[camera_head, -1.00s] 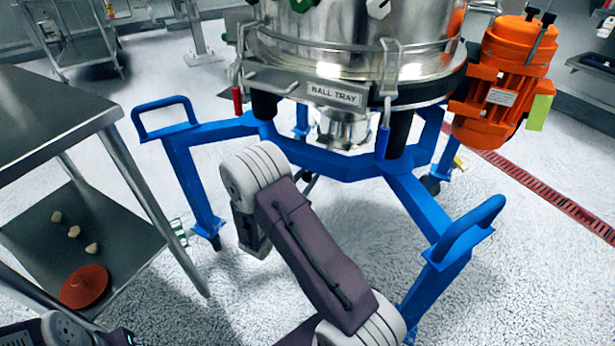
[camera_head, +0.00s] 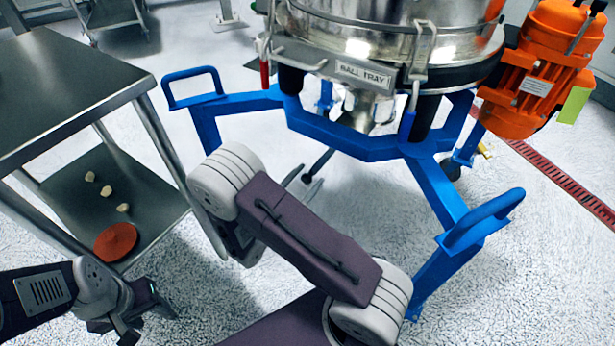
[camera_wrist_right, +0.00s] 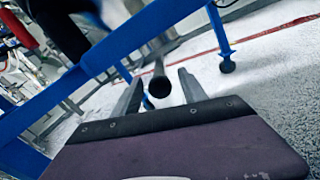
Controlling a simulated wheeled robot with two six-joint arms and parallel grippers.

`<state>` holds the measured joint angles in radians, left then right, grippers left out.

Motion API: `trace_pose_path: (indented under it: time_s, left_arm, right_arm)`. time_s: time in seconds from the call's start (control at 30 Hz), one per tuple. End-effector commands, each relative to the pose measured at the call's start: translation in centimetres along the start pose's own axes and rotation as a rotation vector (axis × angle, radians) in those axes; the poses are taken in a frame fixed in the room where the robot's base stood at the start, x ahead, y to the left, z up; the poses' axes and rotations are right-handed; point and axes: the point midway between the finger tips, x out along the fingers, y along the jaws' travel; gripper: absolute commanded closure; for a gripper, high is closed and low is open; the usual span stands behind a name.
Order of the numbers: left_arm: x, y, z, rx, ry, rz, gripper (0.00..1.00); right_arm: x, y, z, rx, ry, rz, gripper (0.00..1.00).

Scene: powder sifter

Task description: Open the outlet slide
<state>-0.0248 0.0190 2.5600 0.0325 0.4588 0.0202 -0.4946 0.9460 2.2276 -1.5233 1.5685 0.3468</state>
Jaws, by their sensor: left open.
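The sifter's steel outlet (camera_head: 365,108) hangs below its drum, inside the blue frame. A dark rod (camera_head: 318,163), seemingly the outlet slide's handle, sticks out below it toward my right gripper (camera_head: 304,182). In the right wrist view the rod's round dark end (camera_wrist_right: 159,88) shows between the two spread fingers of my right gripper (camera_wrist_right: 160,78). No grip on it shows, and I cannot tell how deep it sits between them. My left gripper (camera_head: 148,306) is low at the left, open and away from the sifter; nothing shows in it.
A blue frame leg with a handle (camera_head: 485,222) stands right of my right arm, and another blue handle (camera_head: 193,86) stands left. A steel table (camera_head: 60,90) with a lower shelf is at the left. An orange motor (camera_head: 532,75) is at the right.

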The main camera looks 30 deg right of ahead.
Motion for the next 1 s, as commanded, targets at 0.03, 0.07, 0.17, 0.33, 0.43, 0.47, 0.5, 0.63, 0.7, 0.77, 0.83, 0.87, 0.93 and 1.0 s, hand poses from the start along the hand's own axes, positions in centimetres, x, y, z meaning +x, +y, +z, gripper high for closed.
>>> trace_pose_path:
  time_s: [0.03, 0.07, 0.17, 0.33, 0.43, 0.47, 0.5, 0.63, 0.7, 0.77, 0.83, 0.87, 0.93, 1.0]
  left_arm:
    - [0.0, 0.0, 0.0, 0.000, 0.000, 0.000, 0.54]
    - [0.0, 0.0, 0.0, 0.000, 0.000, 0.000, 0.54]
    - [0.0, 0.0, 0.0, 0.000, 0.000, 0.000, 0.54]
    - [-0.5, 0.0, -0.1, 0.000, 0.000, 0.000, 0.54]
    - [-1.4, 0.0, -0.1, 0.000, 0.000, 0.000, 0.54]
    - [-1.7, 0.0, -0.2, 0.000, 0.000, 0.000, 0.54]
    - [-2.1, 0.0, -0.2, 0.000, 0.000, 0.000, 0.54]
    - [-3.2, 0.1, -0.3, 0.000, 0.000, 0.000, 0.54]
    - [-3.6, 0.1, -0.4, 0.000, 0.000, 0.000, 0.54]
    - [-3.8, 0.1, -0.4, 0.000, 0.000, 0.000, 0.54]
    - [-3.9, 0.1, -0.4, 0.000, 0.000, 0.000, 0.54]
    - [-3.9, 0.1, -0.4, 0.000, 0.000, 0.000, 0.54]
    - [-3.9, 0.1, -0.4, 0.000, 0.000, 0.000, 0.54]
    - [-3.8, 0.1, -0.4, 0.000, 0.000, 0.000, 0.54]
  right_arm:
    - [0.0, 0.0, 0.0, 0.000, 0.000, 0.000, 0.51]
    - [0.0, 0.0, 0.0, 0.000, 0.000, 0.000, 0.51]
    - [0.0, 0.0, 0.0, 0.000, 0.000, 0.000, 0.51]
    - [-0.6, 0.2, 0.2, -0.001, 0.001, 0.004, 0.51]
    - [-2.2, 0.3, 0.4, -0.002, 0.001, 0.006, 0.51]
    - [-2.9, 0.3, 0.4, -0.001, 0.002, 0.008, 0.51]
    - [-3.7, 0.3, 0.4, -0.002, 0.002, 0.008, 0.51]
    - [-6.3, 0.3, 0.4, -0.001, 0.001, 0.007, 0.51]
    - [-7.5, 0.2, 0.3, 0.000, 0.001, 0.005, 0.51]
    - [-8.3, 0.2, 0.2, 0.000, 0.000, 0.004, 0.51]
    - [-8.8, 0.1, 0.1, 0.000, 0.000, 0.003, 0.51]
    - [-9.0, 0.1, 0.1, 0.000, 0.000, 0.002, 0.51]
    - [-9.1, 0.0, 0.0, -0.001, 0.000, 0.000, 0.51]
    - [-9.1, 0.0, 0.0, -0.001, -0.001, 0.000, 0.51]
